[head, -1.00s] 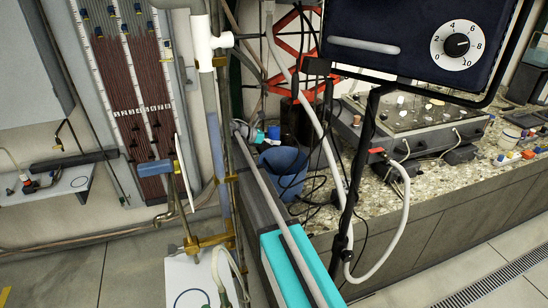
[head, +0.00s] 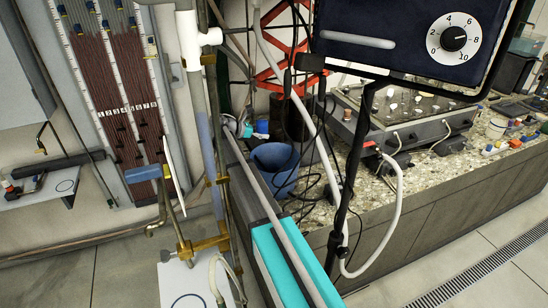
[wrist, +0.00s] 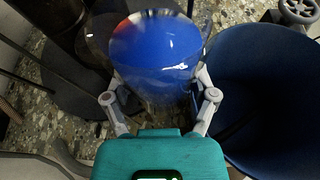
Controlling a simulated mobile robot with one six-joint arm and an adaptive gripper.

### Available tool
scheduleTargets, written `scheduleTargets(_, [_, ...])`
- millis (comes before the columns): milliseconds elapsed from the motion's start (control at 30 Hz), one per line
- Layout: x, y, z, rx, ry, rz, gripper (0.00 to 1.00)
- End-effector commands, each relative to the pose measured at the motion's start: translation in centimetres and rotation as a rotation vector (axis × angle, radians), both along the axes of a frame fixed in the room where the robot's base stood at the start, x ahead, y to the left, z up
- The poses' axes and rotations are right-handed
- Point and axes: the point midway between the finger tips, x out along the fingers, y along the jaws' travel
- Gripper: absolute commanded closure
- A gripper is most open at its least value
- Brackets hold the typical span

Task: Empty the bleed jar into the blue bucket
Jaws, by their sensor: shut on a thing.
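My gripper (wrist: 160,92) is shut on a rounded, glossy blue thing that I take to be the bleed jar (wrist: 155,58), with one finger on each side of it. A small red and white patch shows near the jar's upper left edge. The blue bucket (wrist: 268,85) is close on the right in the wrist view, its wide mouth dark inside. The jar is beside the bucket, left of its rim, not over its mouth. The jar's contents and the fingertips cannot be made out clearly.
A speckled bench top (head: 400,160) carries a grey instrument box (head: 400,110). Black cables and a pale hose (head: 395,205) hang near the bucket. A dark panel with a dial (head: 410,40) hangs in front. A valve wheel (wrist: 300,12) is beyond the bucket.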

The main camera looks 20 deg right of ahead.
Motion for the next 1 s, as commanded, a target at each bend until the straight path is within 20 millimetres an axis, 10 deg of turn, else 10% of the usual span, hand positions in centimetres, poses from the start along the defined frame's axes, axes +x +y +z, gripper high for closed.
scheduleTargets(1000, [-1.6,0.1,1.6,0.006,-0.374,0.005,0.82])
